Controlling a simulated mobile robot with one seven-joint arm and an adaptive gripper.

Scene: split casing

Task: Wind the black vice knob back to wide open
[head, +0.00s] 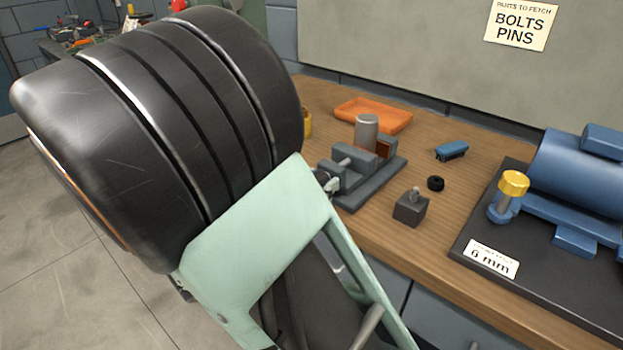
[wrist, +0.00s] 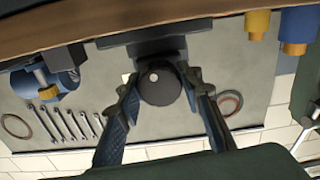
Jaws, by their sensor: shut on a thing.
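The black vice knob (wrist: 160,85) is round with a small pale dot on its face, in the middle of the wrist view. My gripper (wrist: 163,88) has one finger on each side of the knob and is shut on it. The grey vice (head: 350,177) stands near the front edge of the wooden bench in the head view. A grey cylinder (head: 367,130) stands upright at its far end, beside a brown block (head: 384,149). In the head view my large arm hides the knob and most of my gripper.
A dark block with a small pin (head: 411,208) and a black ring (head: 436,183) lie right of the vice. A blue clamp-like piece (head: 452,150) and an orange tray (head: 374,114) lie behind. A blue casing (head: 580,185) with a yellow-topped bolt (head: 512,186) fills the right.

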